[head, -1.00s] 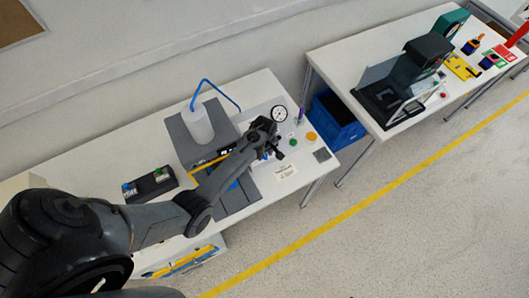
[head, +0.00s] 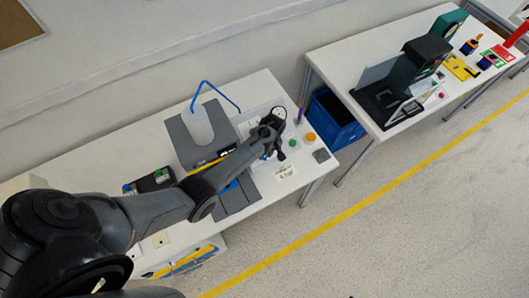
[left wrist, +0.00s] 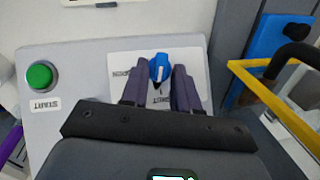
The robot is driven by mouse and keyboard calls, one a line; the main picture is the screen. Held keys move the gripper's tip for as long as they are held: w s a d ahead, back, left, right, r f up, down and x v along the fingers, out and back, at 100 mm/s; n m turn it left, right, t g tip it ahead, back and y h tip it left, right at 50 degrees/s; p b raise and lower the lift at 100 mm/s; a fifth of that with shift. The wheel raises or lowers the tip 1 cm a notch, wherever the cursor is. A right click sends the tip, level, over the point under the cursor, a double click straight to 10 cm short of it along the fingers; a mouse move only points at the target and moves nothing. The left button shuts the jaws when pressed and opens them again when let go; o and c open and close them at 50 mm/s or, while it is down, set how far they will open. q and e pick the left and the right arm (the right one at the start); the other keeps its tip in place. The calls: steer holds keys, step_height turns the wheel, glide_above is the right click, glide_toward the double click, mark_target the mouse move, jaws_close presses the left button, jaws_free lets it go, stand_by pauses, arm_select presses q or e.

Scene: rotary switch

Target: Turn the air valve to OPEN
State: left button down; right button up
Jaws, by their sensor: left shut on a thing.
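The air valve has a blue knob (left wrist: 160,66) with a white pointer line, on a white label plate (left wrist: 120,64) on a light grey panel. The pointer runs roughly up and down in the left wrist view, a little tilted. The plate's lettering is partly hidden and too small to read surely. My left gripper (left wrist: 160,78) is shut on the knob, one dark finger on each side. In the head view my left gripper (head: 274,138) is over the panel beside the gauge and hides the knob. My right gripper is not in view.
A green button (left wrist: 40,76) labelled START sits left of the knob in the left wrist view. A yellow frame (left wrist: 275,98) and a blue block (left wrist: 272,38) stand to the right. In the head view a round gauge (head: 279,112) and an orange disc (head: 310,136) are close by.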

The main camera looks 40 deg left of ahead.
arm_select(q)
steer(key=shift+w+d+f+m+g+y+b, duration=0.15)
steer(key=shift+m+g+y+b, duration=0.15)
steer(key=shift+m, duration=0.25)
steer(key=shift+w+m+g+y+b, duration=0.1)
steer(key=shift+m+g+y+b, duration=0.1)
steer(key=shift+m+g, duration=0.3)
steer(key=m, duration=0.1)
steer(key=m+g+y+b, duration=0.1)
steer(key=m+b, duration=0.1)
steer(key=shift+w+d+f+g+y, duration=0.2)
steer(key=shift+f+g+y, duration=0.1)
steer(key=shift+y, duration=0.1)
steer(key=m+y+b, duration=0.1)
steer(key=m+b, duration=0.1)
steer(key=m+g+y+b, duration=0.1)
steer(key=m+b, duration=0.1)
steer(key=shift+d+f+y, duration=0.15)
steer(key=shift+d+y, duration=0.15)
steer(key=shift+d+f+m+y+b, duration=0.1)
steer(key=shift+d+m+y+b, duration=0.05)
steer(key=shift+m+y+b, duration=0.65)
steer(key=shift+d+m+y+b, duration=0.1)
steer(key=shift+m+y+b, duration=0.45)
steer(key=shift+m, duration=0.4)
steer(key=c, duration=1.1)
jaws_free()
